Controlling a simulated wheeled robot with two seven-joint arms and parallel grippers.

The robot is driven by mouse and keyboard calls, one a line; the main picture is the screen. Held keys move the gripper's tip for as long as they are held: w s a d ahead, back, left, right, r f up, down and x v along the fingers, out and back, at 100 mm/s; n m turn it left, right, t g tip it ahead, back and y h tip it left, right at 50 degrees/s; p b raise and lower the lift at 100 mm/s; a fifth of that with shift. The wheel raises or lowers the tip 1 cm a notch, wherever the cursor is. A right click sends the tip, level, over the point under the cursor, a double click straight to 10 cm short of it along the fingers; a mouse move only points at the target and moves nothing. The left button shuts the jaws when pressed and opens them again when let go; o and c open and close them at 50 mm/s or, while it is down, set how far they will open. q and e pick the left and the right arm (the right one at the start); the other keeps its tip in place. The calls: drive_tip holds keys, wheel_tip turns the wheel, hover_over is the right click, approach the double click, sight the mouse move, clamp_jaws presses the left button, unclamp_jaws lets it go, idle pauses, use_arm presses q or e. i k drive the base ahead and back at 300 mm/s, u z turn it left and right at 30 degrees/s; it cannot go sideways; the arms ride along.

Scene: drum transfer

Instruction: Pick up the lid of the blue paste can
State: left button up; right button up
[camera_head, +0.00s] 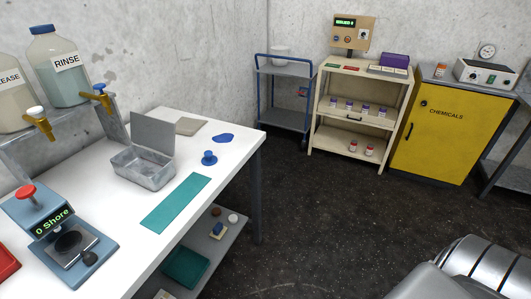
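A small blue round piece with a knob on top (208,158) sits on the white table, between the open metal box and the table's right edge. It looks like a lid, but I cannot tell whether it is the paste can's lid. A flat, irregular dark blue patch (223,138) lies just behind it. I cannot make out a blue paste can for certain. Neither of my grippers shows in the head view.
The white table (118,262) also carries a teal mat (177,202), a metal box (143,172) and a Shore tester (66,240). Tapped bottles stand at left. A blue cart (285,68), cream shelf (360,90) and yellow cabinet (435,135) line the wall. Dark floor (330,205) is open.

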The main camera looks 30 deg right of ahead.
sight(208, 158)
drive_tip(key=u, duration=2.8)
drive_tip(key=k, duration=0.95)
drive_tip(key=z, duration=1.65)
